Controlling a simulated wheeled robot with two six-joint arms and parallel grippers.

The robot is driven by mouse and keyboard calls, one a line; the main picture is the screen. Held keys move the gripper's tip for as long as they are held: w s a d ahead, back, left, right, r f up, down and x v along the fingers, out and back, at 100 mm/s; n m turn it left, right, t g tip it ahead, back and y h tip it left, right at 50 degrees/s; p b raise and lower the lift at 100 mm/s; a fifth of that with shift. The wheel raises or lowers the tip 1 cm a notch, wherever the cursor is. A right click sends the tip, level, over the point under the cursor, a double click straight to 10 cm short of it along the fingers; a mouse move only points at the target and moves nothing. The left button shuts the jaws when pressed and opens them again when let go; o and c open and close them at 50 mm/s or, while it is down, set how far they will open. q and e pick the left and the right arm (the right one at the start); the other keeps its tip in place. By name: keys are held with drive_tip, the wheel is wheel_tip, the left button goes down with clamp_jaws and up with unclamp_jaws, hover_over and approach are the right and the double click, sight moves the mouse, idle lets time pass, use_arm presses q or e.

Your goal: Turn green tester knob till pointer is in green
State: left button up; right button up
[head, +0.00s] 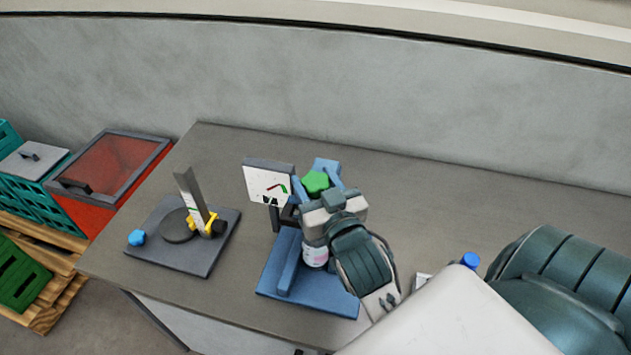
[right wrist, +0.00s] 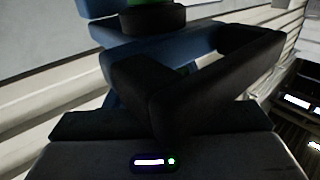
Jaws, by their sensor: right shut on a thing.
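The tester is a blue stand (head: 281,277) on the table. Its white gauge card (head: 259,183) bears a red and green arc; the pointer is too small to read. The green knob (head: 316,181) shows at the top of the stand in the head view. My right gripper (head: 291,213) is at the stand, just in front of and below the knob's visible top. In the right wrist view my dark fingers (right wrist: 200,85) are shut with a bit of green between them, seemingly the knob; the contact is mostly hidden. My left gripper is out of view.
A white jar (head: 315,256) stands in the tester. To the left, a grey base (head: 181,258) carries an upright post, a yellow clamp and a blue knob (head: 137,237). A red-lidded box (head: 117,165) stands beyond the table's left edge. The table behind the tester is clear.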

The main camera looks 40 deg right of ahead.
drive_tip(key=shift+m+h, duration=0.4)
drive_tip(key=shift+h, duration=0.2)
drive_tip(key=o, duration=1)
drive_tip(key=shift+c, duration=0.2)
